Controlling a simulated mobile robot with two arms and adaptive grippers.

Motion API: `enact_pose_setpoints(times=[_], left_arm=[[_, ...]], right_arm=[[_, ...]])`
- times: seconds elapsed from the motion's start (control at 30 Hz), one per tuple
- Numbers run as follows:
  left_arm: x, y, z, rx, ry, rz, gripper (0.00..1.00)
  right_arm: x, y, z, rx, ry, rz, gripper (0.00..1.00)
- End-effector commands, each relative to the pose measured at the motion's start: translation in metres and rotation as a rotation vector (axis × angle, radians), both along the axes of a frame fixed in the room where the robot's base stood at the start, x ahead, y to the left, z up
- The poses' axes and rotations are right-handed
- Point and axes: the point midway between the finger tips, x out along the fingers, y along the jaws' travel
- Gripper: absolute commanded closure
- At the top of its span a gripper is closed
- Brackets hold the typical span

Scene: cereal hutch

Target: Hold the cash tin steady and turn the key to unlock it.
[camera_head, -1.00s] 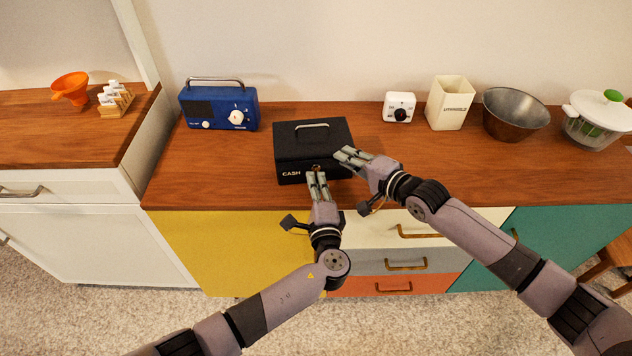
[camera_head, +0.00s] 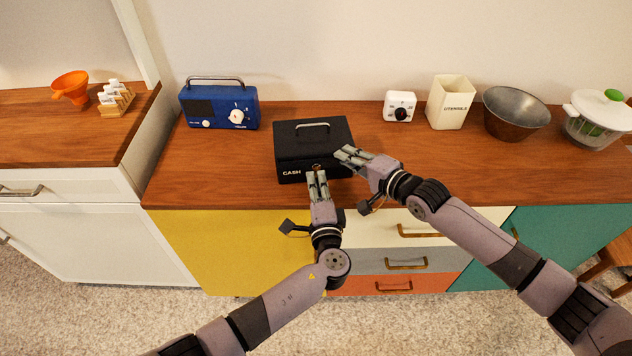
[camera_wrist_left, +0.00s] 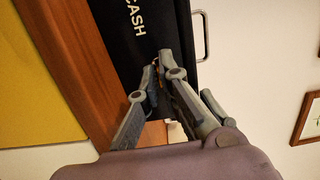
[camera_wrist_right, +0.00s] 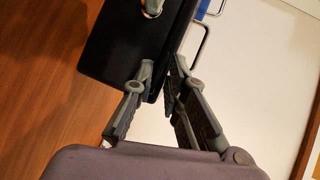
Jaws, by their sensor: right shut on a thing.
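The black cash tin (camera_head: 290,152), lettered CASH, sits upright and closed on the wooden counter, its handle on the lid. A round brass-coloured lock (camera_head: 317,167) is on its front; in the left wrist view a small orange-brown bit, perhaps the key (camera_wrist_left: 155,63), shows at the fingertips. My left gripper (camera_head: 317,174) is right at the lock, fingertips close together; whether they grip the key is hidden. My right gripper (camera_head: 342,155) is shut on the tin's front right corner; the tin's corner also shows between its fingers in the right wrist view (camera_wrist_right: 125,45).
A blue radio (camera_head: 218,107) stands at the back left. A white timer (camera_head: 399,106), utensil holder (camera_head: 450,103), metal bowl (camera_head: 516,112) and lidded spinner (camera_head: 597,118) stand at the back right. The counter beside the tin is clear.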

Motion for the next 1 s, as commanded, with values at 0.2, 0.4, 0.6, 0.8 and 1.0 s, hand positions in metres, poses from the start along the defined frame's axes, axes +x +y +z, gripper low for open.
enact_pose_setpoints(times=[0.2, 0.4, 0.6, 0.8, 1.0], left_arm=[[0.001, -0.005, 0.006, -0.006, -0.012, -0.008, 0.81], [0.0, -0.002, 0.003, -0.003, -0.007, -0.003, 0.76], [-0.002, -0.001, 0.001, -0.003, -0.004, -0.001, 0.76], [-0.027, -0.004, 0.001, -0.004, -0.002, -0.002, 0.76], [-0.071, -0.009, 0.002, -0.004, -0.005, -0.002, 0.76]], right_arm=[[-0.005, -0.002, -0.019, -0.022, 0.036, -0.002, 1.0], [-0.005, -0.003, -0.019, -0.023, 0.036, -0.003, 1.0], [-0.005, -0.003, -0.019, -0.023, 0.036, -0.003, 1.0], [-0.005, -0.003, -0.019, -0.023, 0.035, -0.002, 1.0], [-0.005, -0.003, -0.019, -0.023, 0.035, -0.002, 1.0]])
